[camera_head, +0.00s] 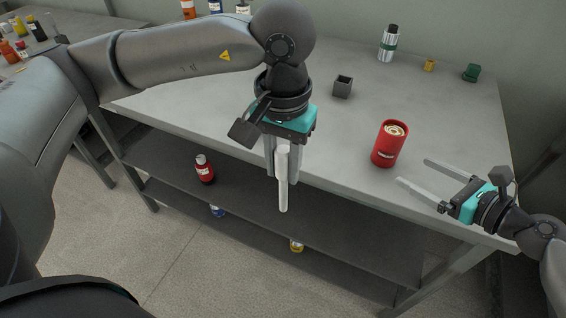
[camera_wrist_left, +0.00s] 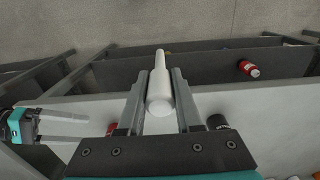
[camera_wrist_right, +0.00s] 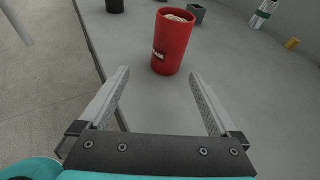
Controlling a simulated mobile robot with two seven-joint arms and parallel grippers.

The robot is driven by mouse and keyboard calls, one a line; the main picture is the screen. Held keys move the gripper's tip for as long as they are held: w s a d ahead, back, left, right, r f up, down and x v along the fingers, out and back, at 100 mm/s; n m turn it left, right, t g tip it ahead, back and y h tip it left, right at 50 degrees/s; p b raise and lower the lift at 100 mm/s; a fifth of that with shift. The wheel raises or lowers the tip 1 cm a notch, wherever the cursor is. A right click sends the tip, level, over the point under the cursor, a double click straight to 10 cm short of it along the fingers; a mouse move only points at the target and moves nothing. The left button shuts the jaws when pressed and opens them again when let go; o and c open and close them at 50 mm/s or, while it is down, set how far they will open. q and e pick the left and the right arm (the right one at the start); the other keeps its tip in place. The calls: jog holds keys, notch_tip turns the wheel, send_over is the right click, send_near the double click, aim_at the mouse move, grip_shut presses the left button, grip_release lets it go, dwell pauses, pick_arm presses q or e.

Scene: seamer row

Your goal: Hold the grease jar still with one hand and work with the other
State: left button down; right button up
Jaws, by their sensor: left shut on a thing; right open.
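The grease jar (camera_head: 383,157) is a red, open-topped cylinder with pale contents, upright near the table's front edge. It also shows in the right wrist view (camera_wrist_right: 172,48), just beyond the fingertips. My right gripper (camera_head: 412,171) is open and empty, low over the table on the jar's right, its fingers pointing toward the jar but not around it. My left gripper (camera_head: 281,179) is shut on a white tapered tool (camera_head: 283,190), which hangs down in front of the table edge, left of the jar. It also shows in the left wrist view (camera_wrist_left: 160,92).
A small dark square cup (camera_head: 343,88) stands behind and left of the jar. A silver-green flask (camera_head: 388,43), a yellow piece (camera_head: 430,65) and a green piece (camera_head: 471,73) stand at the back. A red bottle (camera_head: 204,170) is on the shelf below. The tabletop around the jar is clear.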

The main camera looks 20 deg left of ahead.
aim_at(396, 155)
jog(key=shift+w+d+r+m, duration=0.2)
jog(key=shift+w+d+m, duration=0.1)
jog(key=shift+w, duration=0.1)
pick_arm(q)
jog(key=shift+f, duration=0.1)
pick_arm(e)
jog(key=shift+w, duration=0.15)
pick_arm(q)
notch_tip(396, 155, down, 2)
jog(key=b, duration=0.2)
jog(key=shift+f+b, duration=0.25)
jog(key=shift+b, duration=0.1)
pick_arm(e)
jog(key=x, duration=0.7)
jog(key=shift+w+a, duration=0.25)
jog(key=shift+a, duration=0.1)
pick_arm(q)
jog(key=shift+f, duration=0.15)
pick_arm(e)
jog(key=shift+x, duration=1)
jog(key=shift+d, duration=0.1)
jog(key=c, duration=0.9)
jog(key=shift+c, duration=0.2)
